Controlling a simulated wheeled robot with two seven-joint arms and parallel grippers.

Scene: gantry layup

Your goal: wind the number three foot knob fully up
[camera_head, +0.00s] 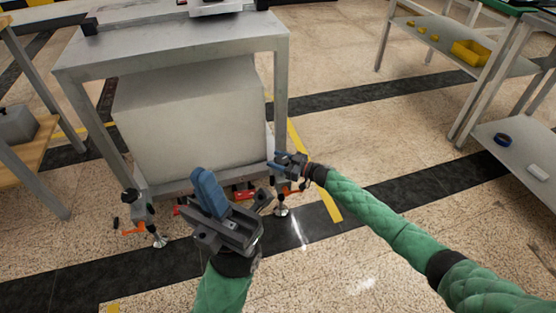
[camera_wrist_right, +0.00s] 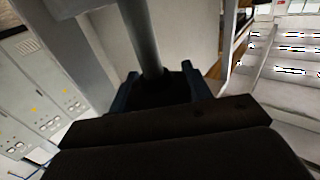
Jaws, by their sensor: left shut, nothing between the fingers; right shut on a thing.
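A grey machine frame (camera_head: 279,90) stands on front feet. The left front foot (camera_head: 158,240) and right front foot (camera_head: 281,210) have round pads on the floor, with orange parts above them. My right gripper (camera_head: 277,163) is at the right front leg, above its foot. In the right wrist view its blue fingers (camera_wrist_right: 160,88) are shut on a dark knob (camera_wrist_right: 163,92) below a grey round post (camera_wrist_right: 143,38). No number is readable on it. My left gripper (camera_head: 207,190) is shut and empty, in front of the frame between the feet.
A big pale box (camera_head: 190,120) fills the space under the frame's top. Red parts (camera_head: 243,194) sit low under it. A shelf (camera_head: 510,150) stands at the right and a wooden bench (camera_head: 25,150) at the left. The floor between the frame and the right shelf is free.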

